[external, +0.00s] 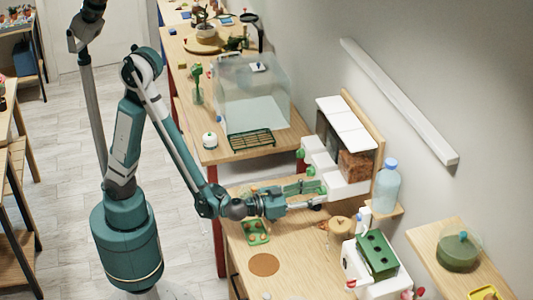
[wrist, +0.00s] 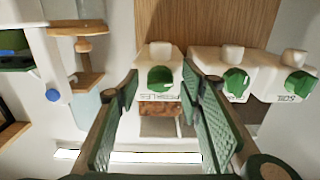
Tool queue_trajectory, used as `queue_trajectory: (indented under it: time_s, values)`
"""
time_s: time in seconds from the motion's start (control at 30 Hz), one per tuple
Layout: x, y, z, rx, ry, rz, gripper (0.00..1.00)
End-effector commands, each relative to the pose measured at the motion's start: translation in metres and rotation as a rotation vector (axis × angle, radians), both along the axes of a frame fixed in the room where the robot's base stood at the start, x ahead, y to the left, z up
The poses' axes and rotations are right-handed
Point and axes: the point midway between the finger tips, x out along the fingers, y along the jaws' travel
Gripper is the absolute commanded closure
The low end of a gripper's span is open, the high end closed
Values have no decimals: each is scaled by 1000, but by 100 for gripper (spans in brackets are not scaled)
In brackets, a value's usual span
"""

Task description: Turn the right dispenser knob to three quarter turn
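The dispenser unit (external: 335,172) stands against the wall, with a row of three green knobs on white housings. The wrist view is upside down, so the right dispenser knob (wrist: 160,78) is the leftmost one there, above a partly hidden label. My gripper (external: 318,187) is open in front of this knob, with a green padded finger on each side and visible gaps between. In the external view the fingers hide this knob. The middle knob (wrist: 237,80) and the knob marked SOIL (wrist: 297,83) are to its right in the wrist view.
A blue-capped bottle (external: 386,186) stands right of the dispensers. A tan lidded pot (external: 341,228) and a white-and-green box (external: 376,255) are in front. A green tray (external: 256,232) lies below my forearm. A clear tank (external: 252,95) stands on the table behind.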

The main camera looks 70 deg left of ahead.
Motion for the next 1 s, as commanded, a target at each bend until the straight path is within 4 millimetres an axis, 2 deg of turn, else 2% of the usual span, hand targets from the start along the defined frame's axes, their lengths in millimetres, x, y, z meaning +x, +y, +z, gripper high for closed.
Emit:
queue_trajectory:
  time_s: [0.07, 0.27, 0.3, 1.0]
  values:
    - [0, 0, 0, 0, 0, 0, 62]
    - [0, 0, 0, 0, 0, 0, 88]
    - [0, 0, 0, 0, 0, 0, 89]
    - [0, 1, 0, 139, 0, 1, 89]
